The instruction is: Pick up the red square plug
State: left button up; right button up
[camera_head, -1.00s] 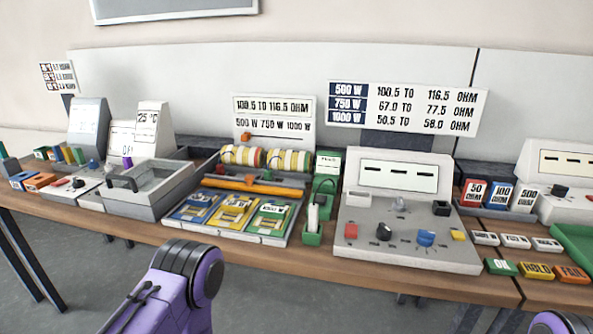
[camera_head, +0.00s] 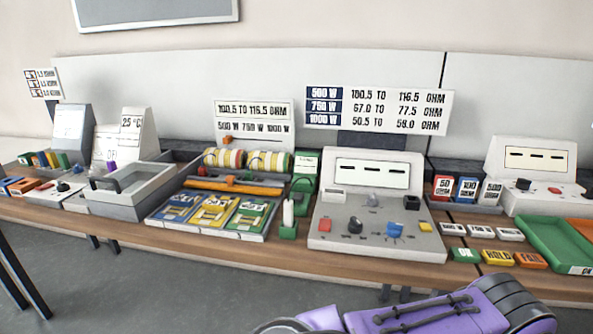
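Neither gripper shows in the head view. A purple link of my arm crosses the bottom right, in front of and below the bench edge.
The green lead holder (camera_head: 288,230) stands just left of the meter box. A tray of cards (camera_head: 205,232) lies further left. Red, blue and white ohm blocks (camera_head: 467,189), label tiles (camera_head: 497,257) and a green tray (camera_head: 545,240) are to the right. A narrow bench strip in front is clear.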

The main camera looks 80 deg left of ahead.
aim_at(202, 170)
jog(key=z, duration=0.1)
jog(key=k, duration=1.2)
jog(key=u, duration=1.3)
